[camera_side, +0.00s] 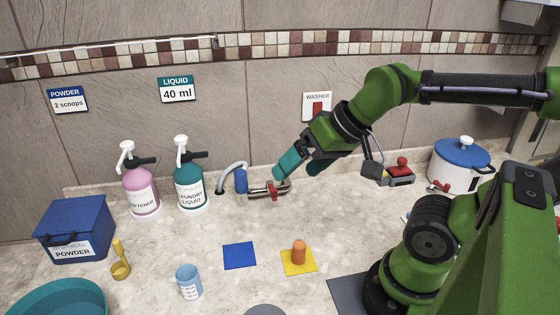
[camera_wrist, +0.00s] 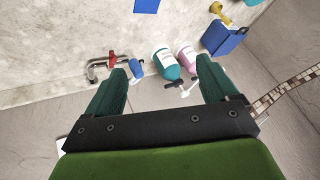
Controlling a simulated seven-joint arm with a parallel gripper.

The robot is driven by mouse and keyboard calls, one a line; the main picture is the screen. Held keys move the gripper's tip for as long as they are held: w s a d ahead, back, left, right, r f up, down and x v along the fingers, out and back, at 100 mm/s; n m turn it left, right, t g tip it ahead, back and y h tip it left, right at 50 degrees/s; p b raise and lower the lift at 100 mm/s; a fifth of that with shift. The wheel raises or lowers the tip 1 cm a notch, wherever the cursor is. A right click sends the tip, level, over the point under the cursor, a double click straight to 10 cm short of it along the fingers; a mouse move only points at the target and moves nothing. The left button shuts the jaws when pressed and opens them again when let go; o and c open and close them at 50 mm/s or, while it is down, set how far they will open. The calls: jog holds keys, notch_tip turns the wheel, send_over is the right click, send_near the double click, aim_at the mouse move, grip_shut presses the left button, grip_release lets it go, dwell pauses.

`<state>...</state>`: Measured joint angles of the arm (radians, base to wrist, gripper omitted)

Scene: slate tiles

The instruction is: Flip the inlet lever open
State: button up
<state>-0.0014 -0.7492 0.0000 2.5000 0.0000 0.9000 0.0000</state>
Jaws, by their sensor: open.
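The red inlet lever (camera_side: 273,191) sits on a short metal pipe (camera_side: 258,191) at the back of the counter, beside a blue cylindrical fitting (camera_side: 240,181). In the wrist view the red lever (camera_wrist: 112,57) lies just beyond the tip of the left finger, with the blue fitting (camera_wrist: 136,68) to its right. My gripper (camera_side: 297,170) has teal fingers and is above and to the right of the lever in the side view. In the wrist view my gripper (camera_wrist: 162,68) has its fingers wide apart with nothing held. Whether a finger touches the lever cannot be told.
A teal laundry liquid bottle (camera_side: 189,187) and a pink softener bottle (camera_side: 140,191) stand left of the pipe. A blue powder box (camera_side: 75,230) is farther left. A blue-lidded white pot (camera_side: 459,166) stands right. An orange peg (camera_side: 299,251) stands on a yellow square in front.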

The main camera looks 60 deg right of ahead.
jog(key=shift+a+f, duration=0.15)
jog(key=shift+f, duration=0.2)
jog(key=shift+c, duration=1.1)
jog(key=w+f+g, duration=0.1)
jog(key=w+f+n+g, duration=0.1)
jog(key=shift+w+a+n, duration=0.3)
jog(key=shift+w+a, duration=0.05)
jog(key=shift+a, duration=0.05)
jog(key=c, duration=0.7)
jog(key=w+f+n+g, duration=0.1)
jog(key=n, duration=0.1)
jog(key=w+n+g+h, duration=0.1)
jog(key=n, duration=0.1)
jog(key=w+f+n, duration=0.1)
jog(key=w, duration=0.1)
jog(key=shift+w+a+f+n+g+h, duration=0.1)
jog(key=shift+a+f+n+g+h, duration=0.05)
jog(key=shift+f+n+g+h, duration=0.2)
grip_shut()
jog(key=w+d+f+n+g+h, duration=0.1)
jog(key=w+n+h, duration=0.3)
jog(key=n, duration=1)
jog(key=w+d+g, duration=0.1)
jog(key=w, duration=0.2)
jog(key=shift+f+n, duration=0.35)
jog(key=shift+f, duration=0.05)
jog(key=shift+g, duration=0.25)
